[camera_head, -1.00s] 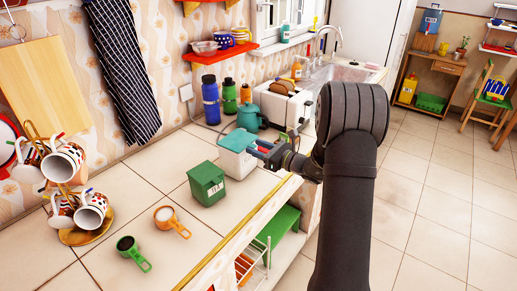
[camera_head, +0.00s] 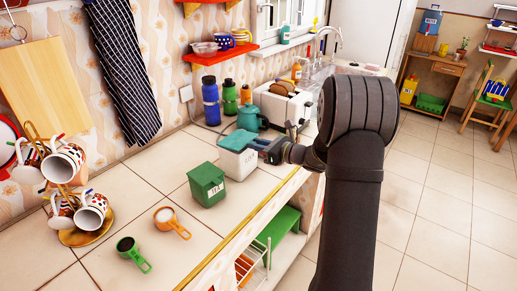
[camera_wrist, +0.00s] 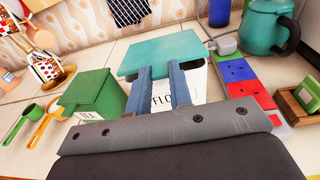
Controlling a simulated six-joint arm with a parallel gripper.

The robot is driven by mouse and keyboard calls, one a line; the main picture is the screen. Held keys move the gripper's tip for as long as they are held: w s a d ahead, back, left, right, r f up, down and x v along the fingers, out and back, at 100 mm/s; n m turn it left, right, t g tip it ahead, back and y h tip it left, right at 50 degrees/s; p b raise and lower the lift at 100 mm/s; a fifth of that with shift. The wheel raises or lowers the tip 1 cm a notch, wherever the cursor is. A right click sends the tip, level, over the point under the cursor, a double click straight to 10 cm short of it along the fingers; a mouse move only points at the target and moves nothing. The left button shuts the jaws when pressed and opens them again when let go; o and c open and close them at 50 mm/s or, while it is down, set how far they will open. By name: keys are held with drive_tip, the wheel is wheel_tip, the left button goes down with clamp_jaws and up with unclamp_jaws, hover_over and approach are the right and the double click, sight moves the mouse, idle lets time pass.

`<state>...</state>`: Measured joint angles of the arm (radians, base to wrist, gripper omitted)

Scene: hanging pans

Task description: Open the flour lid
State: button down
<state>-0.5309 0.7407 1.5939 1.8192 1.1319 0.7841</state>
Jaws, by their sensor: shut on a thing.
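The flour canister is a white box (camera_head: 238,163) with a teal lid (camera_head: 238,139), standing on the counter to the right of the green tea canister (camera_head: 207,184). In the wrist view the teal lid (camera_wrist: 165,50) is straight ahead, above a white front with a partly covered label reading "FLO". My gripper (camera_head: 255,146) reaches the lid from the right in the head view. In the wrist view its two blue-grey fingers (camera_wrist: 161,74) meet the lid's near edge and are shut on it. The grip point itself is partly hidden.
A teal kettle (camera_head: 250,117) and a white toaster (camera_head: 283,104) stand behind the canister. A red and blue block (camera_wrist: 242,85) lies right of it. Green (camera_head: 133,254) and orange (camera_head: 171,222) scoops lie front left. The counter's front edge runs beneath my arm.

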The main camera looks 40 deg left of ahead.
sight(248, 141)
drive_tip(key=r+h, duration=0.1)
drive_tip(key=a+r+h, duration=0.1)
drive_tip(key=r+h, duration=0.1)
drive_tip(key=shift+a+r, duration=0.1)
drive_tip(key=shift+r, duration=0.2)
drive_tip(key=a+r+h, duration=0.1)
drive_tip(key=r+h, duration=0.1)
drive_tip(key=a+r+h, duration=0.2)
drive_tip(key=shift+s+r, duration=0.1)
drive_tip(key=shift+a+r+t+h, duration=0.3)
drive_tip(key=shift+a+r+h, duration=0.4)
drive_tip(key=shift+a+h, duration=0.35)
drive_tip(key=shift+s+a+r+h, duration=0.1)
drive_tip(key=shift+a+r+h, duration=0.4)
drive_tip(key=shift+a, duration=0.3)
drive_tip(key=shift+a+r+h, duration=0.35)
drive_tip(key=shift+a+h, duration=0.1)
drive_tip(key=shift+a, duration=0.35)
drive_tip(key=c, duration=1.3)
unclamp_jaws()
